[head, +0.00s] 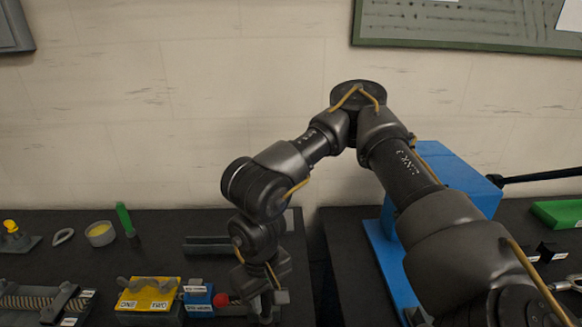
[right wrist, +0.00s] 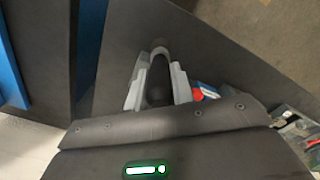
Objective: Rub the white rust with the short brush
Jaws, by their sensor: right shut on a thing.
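My right gripper (head: 262,303) is low over the right end of the left bench in the head view. In the right wrist view my right gripper (right wrist: 157,92) is shut on a dark grey piece with a rounded end (right wrist: 159,47); I cannot tell whether it is the short brush. A red knob (head: 221,299) is just left of the gripper in the head view, close to a small blue block (head: 197,301) with white labels too small to read surely. I cannot pick out the white rust. My left gripper is not in view.
A green upright handle (head: 124,219) and a round dish (head: 100,234) stand behind. A gap separates the benches; a blue stand (head: 460,180) is right.

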